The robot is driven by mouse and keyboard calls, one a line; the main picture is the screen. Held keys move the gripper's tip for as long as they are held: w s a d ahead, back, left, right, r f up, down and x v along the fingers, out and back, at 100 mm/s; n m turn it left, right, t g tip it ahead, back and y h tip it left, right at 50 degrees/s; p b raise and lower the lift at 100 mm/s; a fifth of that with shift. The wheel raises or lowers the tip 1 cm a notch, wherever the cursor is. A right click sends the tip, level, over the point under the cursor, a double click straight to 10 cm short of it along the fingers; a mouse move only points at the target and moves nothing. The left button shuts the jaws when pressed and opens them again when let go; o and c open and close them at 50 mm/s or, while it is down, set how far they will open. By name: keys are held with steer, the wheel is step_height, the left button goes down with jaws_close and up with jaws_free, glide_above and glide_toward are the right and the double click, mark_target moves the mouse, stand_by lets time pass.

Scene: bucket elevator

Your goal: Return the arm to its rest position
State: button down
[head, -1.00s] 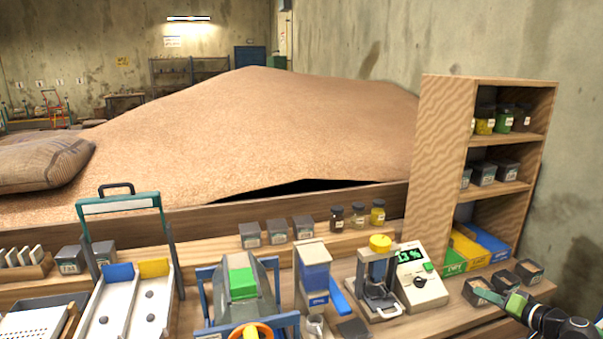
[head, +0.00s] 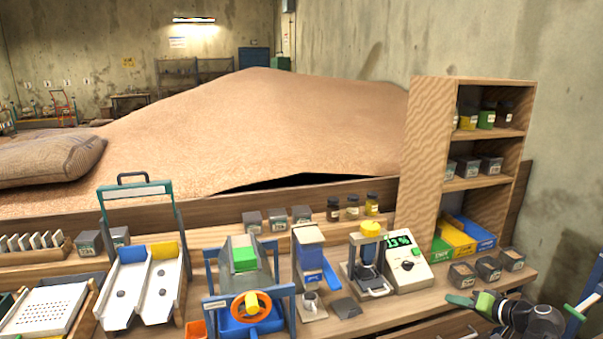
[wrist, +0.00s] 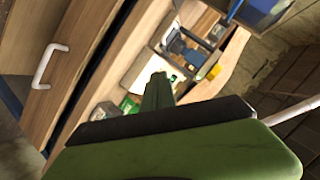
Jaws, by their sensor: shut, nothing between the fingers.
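My gripper (head: 460,301) shows at the lower right of the head view, with green fingers and a dark wrist behind them. It is at the bench's right front edge, below the small dark labelled boxes, and points left. In the wrist view my gripper (wrist: 157,90) appears as closed green fingers with a wide green body below. The fingers are together and hold nothing. Part of my arm is cut off by the right edge of the head view.
The workbench (head: 420,305) carries a meter with a green display (head: 408,262), a blue-framed device (head: 250,318) and a white two-channel tray (head: 122,298). A wooden shelf (head: 425,150) stands behind at right. A drawer handle (wrist: 45,66) shows in the wrist view. The bench's right end is crowded.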

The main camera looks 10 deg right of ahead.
steer(key=a+f+n+g+h+p, duration=0.1)
steer(key=a+f+g, duration=0.2)
steer(key=a, duration=1)
steer(key=a+f+n+g+h+p, duration=0.1)
steer(key=a+g, duration=0.4)
steer(key=a, duration=0.8)
steer(key=a+f+n+g+h+p, duration=0.1)
steer(key=a+f, duration=0.5)
steer(key=a, duration=0.7)
steer(key=n+g+h, duration=0.1)
steer(key=n+g, duration=0.1)
steer(key=g, duration=0.1)
steer(key=shift+a, duration=0.35)
steer(key=shift+w, duration=0.15)
